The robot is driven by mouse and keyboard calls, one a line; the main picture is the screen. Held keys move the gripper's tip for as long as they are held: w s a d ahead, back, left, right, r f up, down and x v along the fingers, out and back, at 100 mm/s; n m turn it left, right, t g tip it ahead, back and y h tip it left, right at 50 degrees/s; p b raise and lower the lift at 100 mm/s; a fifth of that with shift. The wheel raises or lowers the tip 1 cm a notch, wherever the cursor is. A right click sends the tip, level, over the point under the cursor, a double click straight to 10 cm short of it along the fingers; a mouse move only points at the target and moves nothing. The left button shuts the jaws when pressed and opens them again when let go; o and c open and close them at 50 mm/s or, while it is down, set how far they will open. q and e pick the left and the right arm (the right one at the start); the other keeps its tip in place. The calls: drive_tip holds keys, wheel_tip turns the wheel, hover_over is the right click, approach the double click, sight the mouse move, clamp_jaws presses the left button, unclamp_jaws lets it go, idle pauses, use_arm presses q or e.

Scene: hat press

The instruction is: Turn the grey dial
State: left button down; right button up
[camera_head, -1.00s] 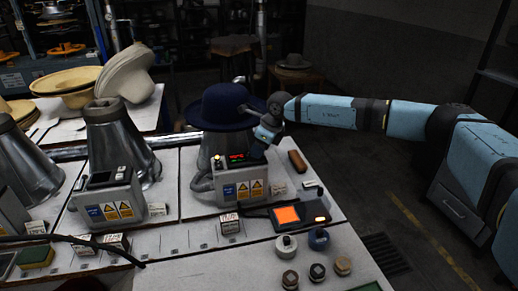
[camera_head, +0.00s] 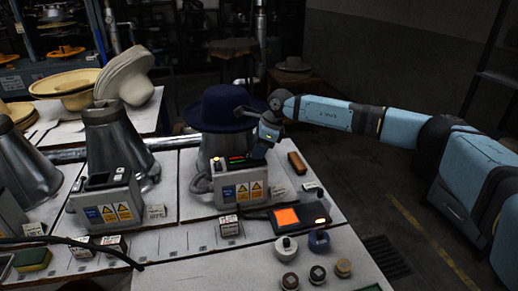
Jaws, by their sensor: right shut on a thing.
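My right gripper (camera_head: 260,150) reaches in from the right and points down at the right end of the control box (camera_head: 238,176) of the middle press. It is shut at the top of this box. The grey dial is hidden behind the fingers, so I cannot see its mark or angle. The box has a lit display (camera_head: 237,159) with red and green, a glowing yellow lamp (camera_head: 216,163) and warning labels. A dark blue hat (camera_head: 222,106) sits on the metal cone behind it. My left gripper is not in view.
A brown brush-like block (camera_head: 297,163) lies right of the box. Other metal cones (camera_head: 120,150) stand at left. The floor at right is open.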

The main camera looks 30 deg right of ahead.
drive_tip(key=o, duration=0.9)
drive_tip(key=shift+o, duration=0.2)
drive_tip(key=v, duration=1.4)
drive_tip(key=shift+f, duration=0.15)
